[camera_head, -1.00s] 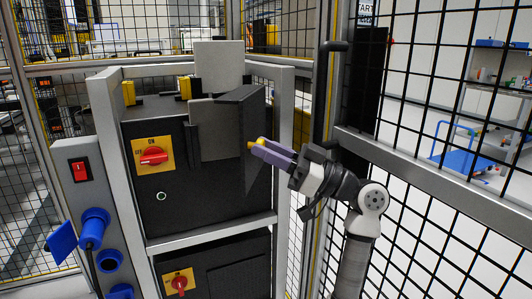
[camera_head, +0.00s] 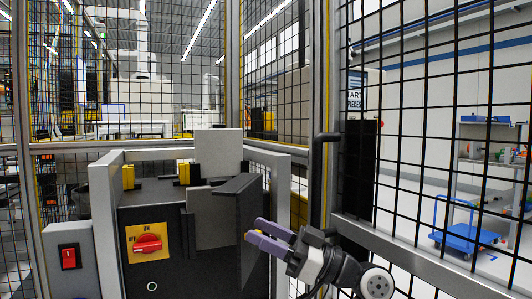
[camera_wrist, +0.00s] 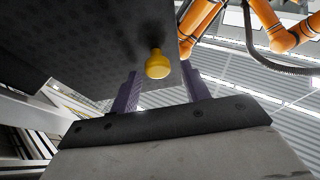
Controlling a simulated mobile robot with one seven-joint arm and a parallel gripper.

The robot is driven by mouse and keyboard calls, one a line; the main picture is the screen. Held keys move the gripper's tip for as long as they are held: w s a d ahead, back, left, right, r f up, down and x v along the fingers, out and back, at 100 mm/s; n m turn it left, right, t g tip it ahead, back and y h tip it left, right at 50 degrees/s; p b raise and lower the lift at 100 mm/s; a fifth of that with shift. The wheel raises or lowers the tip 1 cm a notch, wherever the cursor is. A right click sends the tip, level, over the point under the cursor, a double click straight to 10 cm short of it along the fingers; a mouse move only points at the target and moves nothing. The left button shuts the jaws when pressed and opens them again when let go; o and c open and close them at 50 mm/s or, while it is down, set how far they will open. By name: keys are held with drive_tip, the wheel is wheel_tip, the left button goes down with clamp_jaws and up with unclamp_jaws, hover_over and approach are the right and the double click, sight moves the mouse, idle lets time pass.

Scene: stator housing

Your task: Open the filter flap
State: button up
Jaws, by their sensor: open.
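The filter flap (camera_head: 238,210) is a dark panel on the black cabinet, standing swung out from the front. In the wrist view, its dark underside or face (camera_wrist: 80,45) fills the upper left. A yellow knob (camera_wrist: 158,64) sits on it, ahead of my fingers and between them in the picture. My gripper (camera_head: 256,230) is at the flap's right side, with its purple fingers spread apart. In the wrist view, both fingers (camera_wrist: 160,92) are apart with nothing held between them. Whether a finger touches the flap or knob cannot be told.
A red rotary switch (camera_head: 148,243) on a yellow plate is left of the flap. A grey post with a red switch (camera_head: 69,257) stands further left. Mesh fence (camera_head: 430,160) runs close on the right. A grey frame (camera_head: 104,230) surrounds the cabinet.

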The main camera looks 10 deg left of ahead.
wheel_tip(320, 180, up, 18)
drive_tip(key=p, duration=0.1)
drive_tip(key=shift+r, duration=0.25)
drive_tip(key=shift+c, duration=0.3)
